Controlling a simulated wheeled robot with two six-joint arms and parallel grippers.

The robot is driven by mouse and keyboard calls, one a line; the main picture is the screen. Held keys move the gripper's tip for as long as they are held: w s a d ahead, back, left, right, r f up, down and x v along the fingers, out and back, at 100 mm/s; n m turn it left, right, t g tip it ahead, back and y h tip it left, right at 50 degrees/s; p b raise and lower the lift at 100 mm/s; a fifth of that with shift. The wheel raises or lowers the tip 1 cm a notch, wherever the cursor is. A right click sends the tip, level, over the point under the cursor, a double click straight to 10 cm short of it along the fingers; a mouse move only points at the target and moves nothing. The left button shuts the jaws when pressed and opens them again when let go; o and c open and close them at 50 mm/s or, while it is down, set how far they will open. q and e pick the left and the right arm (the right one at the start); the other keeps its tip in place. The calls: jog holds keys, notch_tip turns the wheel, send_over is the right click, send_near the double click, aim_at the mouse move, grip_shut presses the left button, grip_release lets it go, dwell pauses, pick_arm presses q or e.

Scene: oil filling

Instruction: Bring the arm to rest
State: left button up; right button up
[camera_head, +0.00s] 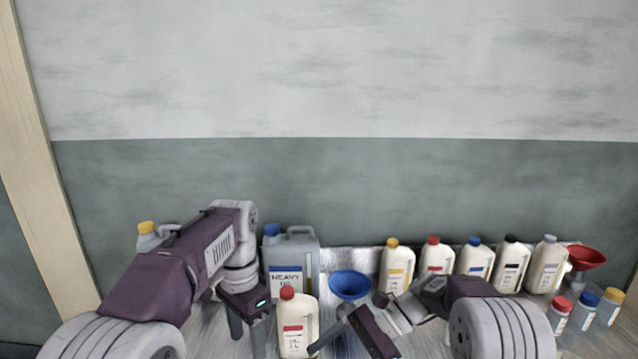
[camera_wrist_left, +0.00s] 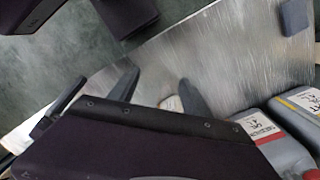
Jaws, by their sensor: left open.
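My left gripper (camera_head: 246,342) is open above the left part of the metal-topped table, left of a white oil bottle with a red cap (camera_head: 296,325). In the left wrist view its two fingers (camera_wrist_left: 158,92) stand apart, with a small pale thing showing between them that I cannot identify. My left arm is bent, with its elbow raised. My right gripper (camera_head: 335,345) hangs low at the front, right of that bottle. One finger shows there, and I cannot tell whether it is open.
A grey heavy-oil canister (camera_head: 291,262) stands behind the bottle. A blue funnel (camera_head: 349,286) is in the middle. Several white bottles (camera_head: 474,262) line the back right, beside a red funnel (camera_head: 586,258). Small capped bottles (camera_head: 583,312) stand at front right. A wall (camera_head: 350,190) rises behind.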

jog(key=s+d+f+n+t+h, duration=0.1)
jog(key=s+d+n+h, duration=0.1)
jog(key=s+h, duration=0.15)
jog(key=s+d+f+n+h, duration=0.1)
jog(key=s+d+f+h, duration=0.1)
jog(key=s, duration=0.3)
pick_arm(q)
jog(key=s+a+f+n+t, duration=0.1)
jog(key=s+a+f+n, duration=0.1)
jog(key=s+f+n, duration=0.2)
jog(key=s+a+f+n+t, duration=0.1)
jog(key=s+f+n, duration=0.3)
jog(key=s+f, duration=0.5)
notch_tip(320, 180, down, 4)
jog(key=shift+a+f+n, duration=0.15)
jog(key=shift+a+n, duration=0.25)
jog(key=shift+a, duration=0.2)
pick_arm(e)
jog(key=s+d+f+n+t+h, duration=0.3)
jog(key=d+f+n, duration=0.4)
jog(key=d, duration=0.4)
jog(key=shift+d+f+n+t+h, duration=0.25)
jog(key=shift+n+t+h, duration=0.4)
jog(key=shift+h, duration=0.6)
jog(key=shift+s, duration=0.15)
